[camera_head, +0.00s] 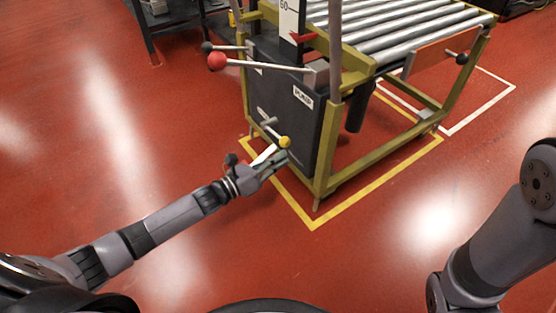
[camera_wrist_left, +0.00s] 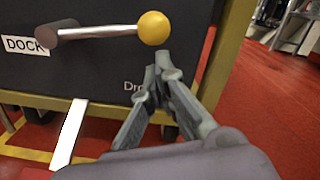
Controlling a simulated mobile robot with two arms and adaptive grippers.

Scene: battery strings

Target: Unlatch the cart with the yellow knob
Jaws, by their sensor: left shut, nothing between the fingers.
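The cart (camera_head: 372,160) has an olive-yellow frame, a roller top and a dark front panel. The yellow knob (camera_head: 285,142) sits on the end of a short metal lever (camera_head: 271,129) low on that panel. In the left wrist view the knob (camera_wrist_left: 153,28) is at top centre, its lever (camera_wrist_left: 100,32) running left, roughly level, to a dark pivot beside a DOCK label. My left gripper (camera_head: 279,160) is shut and empty, its fingertips (camera_wrist_left: 163,66) just below and slightly right of the knob, seemingly apart from it. They partly cover lettering on the panel. My right gripper is out of view.
A red-knobbed lever (camera_head: 217,61) and black-knobbed levers stick out higher on the cart. A white bar (camera_wrist_left: 70,135) extends below the panel. Yellow floor tape (camera_head: 375,180) outlines the cart's place. The red floor in front is clear.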

